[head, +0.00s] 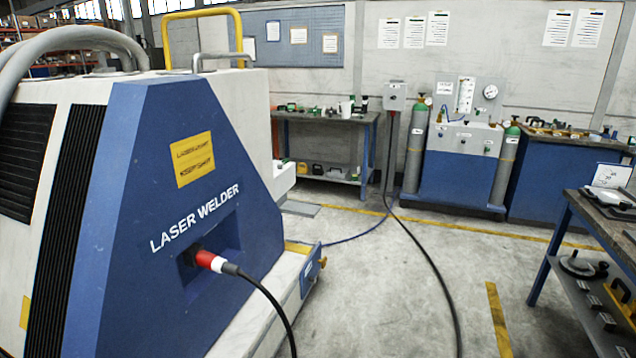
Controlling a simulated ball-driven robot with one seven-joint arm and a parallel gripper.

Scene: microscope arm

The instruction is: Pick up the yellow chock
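I cannot single out the yellow chock with certainty. A small yellow block (302,168) sits on the lower shelf of the back workbench, too small to make out its shape. A yellow piece (298,247) shows at the foot of the laser welder, on its pale base. Another yellow item (621,291) lies on the lower shelf of the right bench, partly cut by the picture edge. My gripper is not in view.
The blue and white laser welder (150,240) fills the left. Its black cable (272,305) and another cable (440,285) cross the floor. The workbench (330,118), gas station (460,165) and right bench (575,215) border clear concrete floor (400,300).

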